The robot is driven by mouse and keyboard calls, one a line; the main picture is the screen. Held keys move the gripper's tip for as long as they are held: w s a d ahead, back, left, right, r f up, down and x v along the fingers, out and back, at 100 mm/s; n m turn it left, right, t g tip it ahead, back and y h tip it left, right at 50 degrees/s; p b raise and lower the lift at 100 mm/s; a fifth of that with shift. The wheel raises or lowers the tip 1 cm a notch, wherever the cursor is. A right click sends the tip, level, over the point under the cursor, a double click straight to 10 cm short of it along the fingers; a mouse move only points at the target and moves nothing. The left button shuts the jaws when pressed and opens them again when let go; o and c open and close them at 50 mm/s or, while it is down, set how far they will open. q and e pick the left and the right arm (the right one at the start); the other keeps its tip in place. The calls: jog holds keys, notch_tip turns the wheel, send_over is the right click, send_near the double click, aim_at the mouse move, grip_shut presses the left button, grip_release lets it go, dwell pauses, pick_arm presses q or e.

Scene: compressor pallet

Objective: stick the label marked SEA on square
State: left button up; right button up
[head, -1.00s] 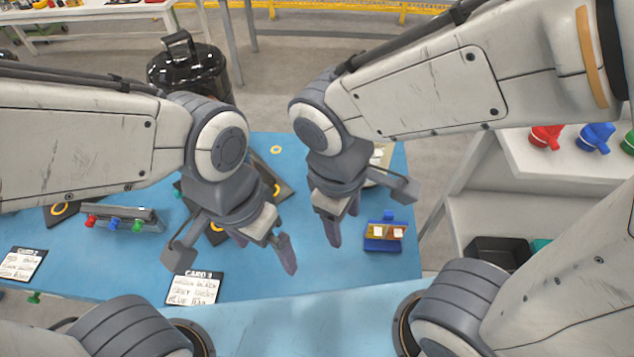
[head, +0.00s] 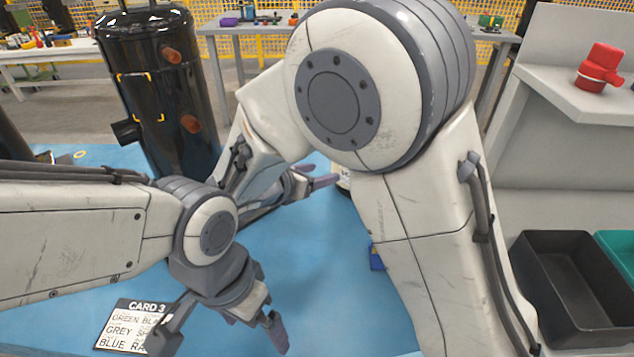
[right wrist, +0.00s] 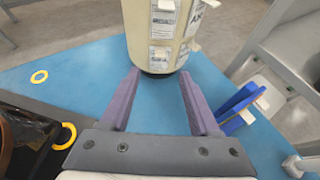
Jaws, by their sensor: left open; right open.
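A cream cylinder (right wrist: 165,35) with several white printed labels (right wrist: 163,57) stands in the right wrist view. The lettering on it is cut off, and I cannot make out SEA. My right gripper (right wrist: 160,95) is open and empty, its purple fingers apart and pointing at the cylinder's base. In the head view, my right gripper (head: 318,174) reaches across the blue table, and my arm hides most of the cylinder. A square marked by yellow corners (head: 140,97) is on the black tank (head: 168,75) at the back left. My left gripper (head: 262,322) is open and empty over the front table.
The blue table (head: 310,270) has clear room at its middle. A white card reading CARD 3 (head: 125,325) lies at the front left. A blue holder with white pieces (right wrist: 240,103) stands right of the cylinder. A black bin (head: 570,290) and a red part (head: 600,68) are at the right.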

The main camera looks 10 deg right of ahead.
jog(key=b+x, duration=0.1)
jog(key=x, duration=0.9)
grip_shut()
dwell(1.6)
